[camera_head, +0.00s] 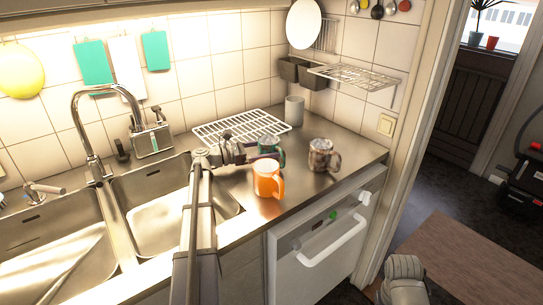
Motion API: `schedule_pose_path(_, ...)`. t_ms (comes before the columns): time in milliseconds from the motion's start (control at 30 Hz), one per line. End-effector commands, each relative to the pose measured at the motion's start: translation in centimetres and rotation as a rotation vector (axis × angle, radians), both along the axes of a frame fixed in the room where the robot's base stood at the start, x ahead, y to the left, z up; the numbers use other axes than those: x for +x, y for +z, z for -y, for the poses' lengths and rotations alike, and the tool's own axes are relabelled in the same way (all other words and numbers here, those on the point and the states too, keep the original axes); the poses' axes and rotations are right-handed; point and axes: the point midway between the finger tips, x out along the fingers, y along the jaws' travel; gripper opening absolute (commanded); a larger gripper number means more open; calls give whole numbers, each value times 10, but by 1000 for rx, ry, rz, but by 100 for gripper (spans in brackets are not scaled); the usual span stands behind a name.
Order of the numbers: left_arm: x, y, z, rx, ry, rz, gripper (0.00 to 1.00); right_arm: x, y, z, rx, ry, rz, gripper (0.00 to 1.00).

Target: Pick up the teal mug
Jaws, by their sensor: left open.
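The teal mug (268,141) stands on the steel counter, just behind the orange mug (267,178) and in front of the wire rack. My left gripper (264,154) reaches in from the left, with its open fingers at the teal mug. The fingers cover part of the mug, and I cannot tell whether they touch it. The orange mug stands upright close in front of the gripper, its handle to the right.
A brown patterned mug (321,156) stands to the right, and a grey cup (294,110) behind. A white wire rack (232,127) lies at the back of the counter. The double sink (150,216) is to the left. The counter's front edge drops to a white dishwasher (318,243).

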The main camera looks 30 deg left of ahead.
Motion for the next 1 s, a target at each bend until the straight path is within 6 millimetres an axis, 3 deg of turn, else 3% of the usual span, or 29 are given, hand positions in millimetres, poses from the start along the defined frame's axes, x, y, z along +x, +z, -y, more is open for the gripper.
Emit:
schedule_pose_path(233, 27, -2, 24, 0, -1, 0, 100, 0, -2, 0, 0, 0, 0, 50)
schedule_pose_path(500, 31, -2, 27, 0, 1, 0, 100, 0, -2, 0, 0, 0, 0, 50)
schedule_pose_path(1000, 30, -2, 27, 0, 1, 0, 44, 0, -2, 0, 0, 0, 0, 50)
